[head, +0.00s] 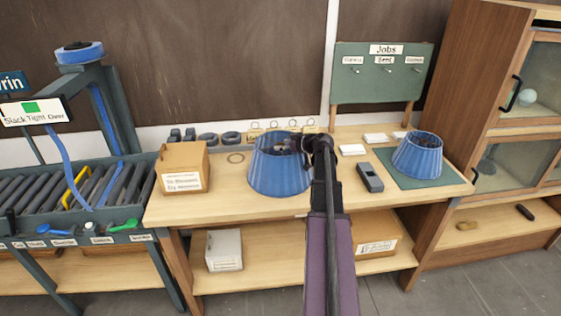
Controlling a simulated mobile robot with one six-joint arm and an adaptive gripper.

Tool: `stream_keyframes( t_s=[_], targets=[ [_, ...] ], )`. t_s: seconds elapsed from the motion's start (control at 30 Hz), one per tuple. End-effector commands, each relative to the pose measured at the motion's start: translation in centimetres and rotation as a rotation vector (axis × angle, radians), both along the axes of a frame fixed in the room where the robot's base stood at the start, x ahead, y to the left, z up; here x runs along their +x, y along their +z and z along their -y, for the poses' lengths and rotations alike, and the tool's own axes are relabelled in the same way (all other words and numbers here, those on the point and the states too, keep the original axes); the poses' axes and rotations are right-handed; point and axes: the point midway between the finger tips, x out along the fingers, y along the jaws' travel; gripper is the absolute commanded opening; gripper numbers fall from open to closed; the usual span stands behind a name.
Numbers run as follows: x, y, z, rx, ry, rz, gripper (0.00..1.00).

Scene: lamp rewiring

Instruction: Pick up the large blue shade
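A blue pleated lampshade (278,178) stands on the wooden bench, left of the bench's middle, with its open top facing up. It looks larger than a second blue shade (418,160), which sits on a green mat at the bench's right end. My gripper (288,146) is at the top right of the larger shade, with dark finger parts showing over its opening. My arm covers the bench just right of this shade. I cannot tell whether the fingers touch the rim, or whether they are open or shut.
A cardboard box (183,167) stands left of the larger shade. A dark handheld device (370,178) and white cards (352,150) lie to its right. A green jobs board (382,75) rises behind. A roller rack (70,190) is at left, a cabinet (480,90) at right.

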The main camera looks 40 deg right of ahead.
Motion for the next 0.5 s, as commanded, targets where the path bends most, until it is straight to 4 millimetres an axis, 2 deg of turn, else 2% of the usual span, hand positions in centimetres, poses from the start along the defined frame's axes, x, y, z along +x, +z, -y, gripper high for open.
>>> stream_keyframes(
  t_s=[0.03,0.17,0.2,0.5],
  targets=[
    [-0.01,0.0,0.01,0.0,0.0,0.0,0.43],
    [-0.01,-0.01,0.02,-0.001,0.0,-0.001,0.05],
    [0.0,-0.02,0.02,-0.001,0.0,-0.001,0.0],
    [-0.03,-0.02,0.02,-0.002,0.001,-0.002,0.0]
  ],
)
